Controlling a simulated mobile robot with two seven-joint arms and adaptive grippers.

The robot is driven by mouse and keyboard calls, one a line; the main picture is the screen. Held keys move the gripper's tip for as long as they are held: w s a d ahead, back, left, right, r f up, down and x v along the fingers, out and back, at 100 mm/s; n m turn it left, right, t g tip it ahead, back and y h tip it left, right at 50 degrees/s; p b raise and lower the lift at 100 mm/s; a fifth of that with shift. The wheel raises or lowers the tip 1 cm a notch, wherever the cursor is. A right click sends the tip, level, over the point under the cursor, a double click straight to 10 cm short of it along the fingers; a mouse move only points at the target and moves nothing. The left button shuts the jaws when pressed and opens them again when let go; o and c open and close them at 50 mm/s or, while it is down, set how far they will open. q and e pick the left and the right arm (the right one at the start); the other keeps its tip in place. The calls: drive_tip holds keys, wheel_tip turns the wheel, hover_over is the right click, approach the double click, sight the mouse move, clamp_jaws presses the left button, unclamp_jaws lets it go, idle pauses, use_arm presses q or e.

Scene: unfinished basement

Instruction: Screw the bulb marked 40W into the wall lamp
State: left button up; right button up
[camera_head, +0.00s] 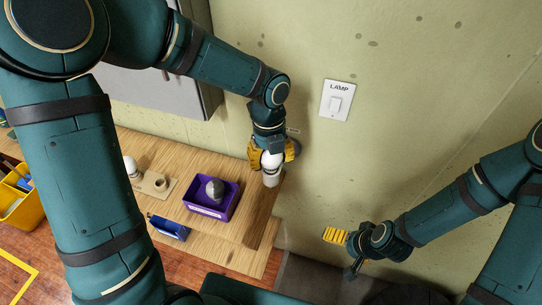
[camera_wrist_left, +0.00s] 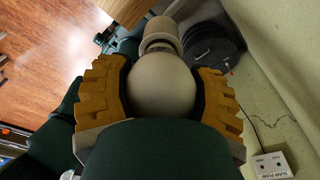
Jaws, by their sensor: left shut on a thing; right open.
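My left gripper (camera_head: 272,154) is shut on a white globe bulb (camera_head: 272,160) beside the wall, above the table's right end. In the left wrist view the bulb (camera_wrist_left: 162,85) sits between the yellow finger pads of my left gripper (camera_wrist_left: 163,90). Its far end meets a pale cylinder (camera_wrist_left: 160,30), which also shows below the globe in the head view (camera_head: 271,179). I cannot tell whether this is the lamp's socket or how deeply the bulb sits in it. No 40W mark is readable. My right gripper (camera_head: 347,252) is open and empty, low by the wall.
A purple box (camera_head: 207,210) holding a grey bulb (camera_head: 215,189) stands on the wooden table (camera_head: 165,212). Left of it are a holder block (camera_head: 153,187) and another white bulb (camera_head: 131,167). A blue item (camera_head: 168,228) lies in front. A LAMP switch (camera_head: 337,101) is on the wall.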

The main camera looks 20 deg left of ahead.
use_arm(q)
drive_tip(key=shift+m, duration=0.4)
drive_tip(key=m, duration=0.3)
drive_tip(key=shift+m+y, duration=0.3)
drive_tip(key=m, duration=0.5)
drive_tip(key=shift+y, duration=0.3)
drive_tip(key=o, duration=1.3)
drive_tip(key=shift+r, duration=0.1)
drive_tip(key=r, duration=0.4)
drive_tip(key=w+r, duration=0.1)
drive_tip(key=r, duration=0.6)
drive_tip(key=shift+w+d+r, duration=0.15)
drive_tip(key=shift+w+r, duration=0.05)
drive_tip(key=shift+r, duration=0.2)
